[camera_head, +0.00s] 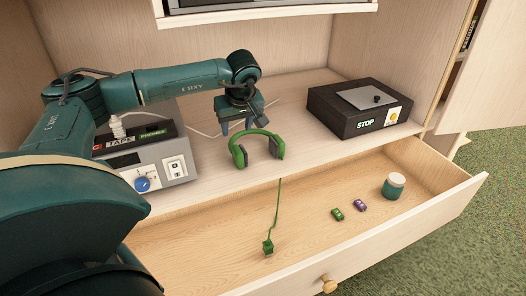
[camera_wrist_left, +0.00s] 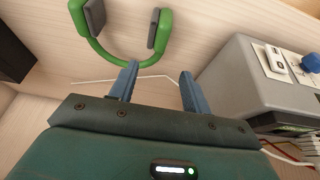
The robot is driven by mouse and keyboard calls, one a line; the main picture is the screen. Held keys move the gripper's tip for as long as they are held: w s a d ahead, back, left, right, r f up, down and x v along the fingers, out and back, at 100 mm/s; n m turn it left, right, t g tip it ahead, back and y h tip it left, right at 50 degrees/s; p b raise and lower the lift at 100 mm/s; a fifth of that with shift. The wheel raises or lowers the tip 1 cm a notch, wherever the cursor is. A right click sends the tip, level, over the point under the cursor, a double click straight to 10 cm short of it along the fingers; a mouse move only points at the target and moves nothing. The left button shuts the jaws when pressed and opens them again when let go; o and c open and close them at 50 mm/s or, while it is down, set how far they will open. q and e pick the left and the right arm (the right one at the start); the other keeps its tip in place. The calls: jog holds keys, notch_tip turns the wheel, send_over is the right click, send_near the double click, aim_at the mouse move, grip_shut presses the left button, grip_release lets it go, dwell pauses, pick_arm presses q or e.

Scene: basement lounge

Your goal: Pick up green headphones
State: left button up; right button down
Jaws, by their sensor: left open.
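The green headphones (camera_head: 257,139) lie on the wooden shelf above the open drawer, with grey ear pads. Their green cable hangs over the shelf edge into the drawer and ends in a green plug (camera_head: 268,246). My left gripper (camera_head: 237,126) is just behind the headphones, pointing down. In the left wrist view the headphones (camera_wrist_left: 138,62) are at the top, with the band nearest me. The left gripper's two blue fingers (camera_wrist_left: 158,84) are spread apart with nothing between them. The band passes close to the left finger; I cannot tell whether they touch. My right gripper is not in view.
A grey tape device (camera_head: 160,165) with a blue knob stands left of the headphones. A black box (camera_head: 358,108) marked STOP stands at right. The open drawer (camera_head: 330,245) holds a small jar (camera_head: 393,186) and small green and purple items.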

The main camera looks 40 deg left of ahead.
aim_at(235, 145)
pick_arm(q)
jog(key=b+x, duration=0.1)
jog(key=x, duration=0.2)
jog(key=b+x, duration=0.1)
jog(key=x, duration=0.3)
jog(key=shift+a+f, duration=0.2)
jog(key=shift+a, duration=0.1)
jog(key=b+x, duration=0.3)
jog(key=x, duration=0.1)
jog(key=shift+w+d+f, duration=0.15)
jog(key=shift+w+a+f, duration=0.1)
jog(key=shift+a+f, duration=0.15)
jog(key=shift+f, duration=0.25)
jog(key=c, duration=0.5)
jog(key=shift+r, duration=0.1)
grip_shut()
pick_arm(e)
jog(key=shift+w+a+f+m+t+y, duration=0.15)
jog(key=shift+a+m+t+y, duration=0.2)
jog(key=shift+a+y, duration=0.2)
